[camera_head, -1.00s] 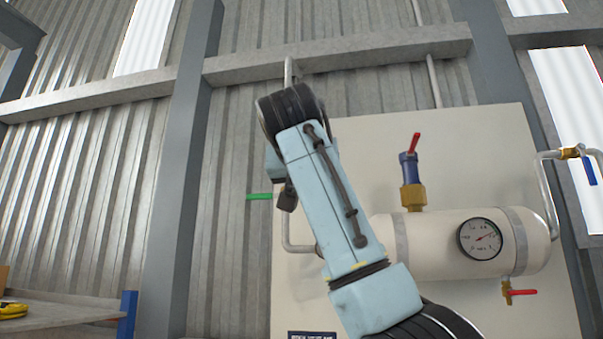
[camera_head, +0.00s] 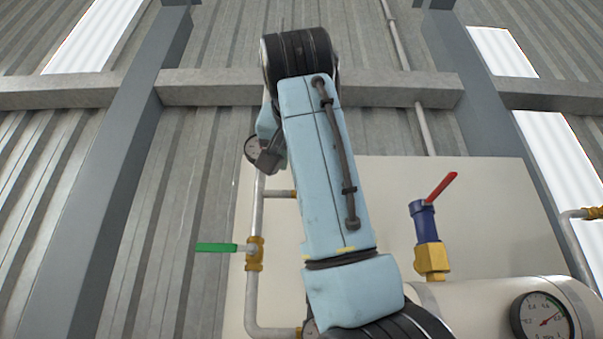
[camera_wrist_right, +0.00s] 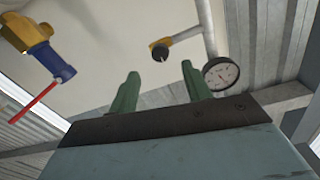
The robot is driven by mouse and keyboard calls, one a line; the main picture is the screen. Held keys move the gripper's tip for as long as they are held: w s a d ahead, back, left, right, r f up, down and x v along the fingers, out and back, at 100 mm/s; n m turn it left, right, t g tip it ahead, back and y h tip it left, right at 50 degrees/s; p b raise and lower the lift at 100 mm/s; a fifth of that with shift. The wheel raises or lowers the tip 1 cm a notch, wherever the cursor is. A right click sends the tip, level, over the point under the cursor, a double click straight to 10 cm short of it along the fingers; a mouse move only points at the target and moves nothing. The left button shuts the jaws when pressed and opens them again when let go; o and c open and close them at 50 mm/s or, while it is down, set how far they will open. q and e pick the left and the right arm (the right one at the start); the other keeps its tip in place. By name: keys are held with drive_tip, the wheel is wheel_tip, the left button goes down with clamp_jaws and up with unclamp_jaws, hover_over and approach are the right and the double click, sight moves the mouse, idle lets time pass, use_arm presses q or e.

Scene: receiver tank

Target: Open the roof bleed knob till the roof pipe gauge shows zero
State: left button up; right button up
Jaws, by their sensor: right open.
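The roof pipe gauge (camera_head: 252,147) is small and round, at the top of a vertical pipe, partly covered by my right arm in the head view. It also shows in the right wrist view (camera_wrist_right: 221,73), but its reading is too small to tell. A brass fitting with a dark knob (camera_wrist_right: 160,51), which looks like the roof bleed knob, branches off the pipe; the arm hides that end in the head view. My right gripper (camera_wrist_right: 158,85) is open and empty, its green fingers below the knob in the picture and apart from it. My left gripper is out of view.
A green lever valve (camera_head: 217,247) sits on the pipe. A blue and brass valve with a red lever (camera_head: 440,188) stands on the white tank (camera_head: 470,296), right of my arm. The tank gauge (camera_head: 543,317) reads above zero. A pale panel (camera_head: 490,215) stands behind.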

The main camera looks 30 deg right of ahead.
drive_tip(key=p+x, duration=0.1)
drive_tip(key=x, duration=0.5)
drive_tip(key=shift+w+p, duration=0.25)
drive_tip(key=shift+p, duration=0.15)
drive_tip(key=shift+c, duration=0.2)
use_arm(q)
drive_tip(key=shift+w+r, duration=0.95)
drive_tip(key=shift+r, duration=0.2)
use_arm(e)
drive_tip(key=shift+d, duration=0.1)
drive_tip(key=c, duration=1)
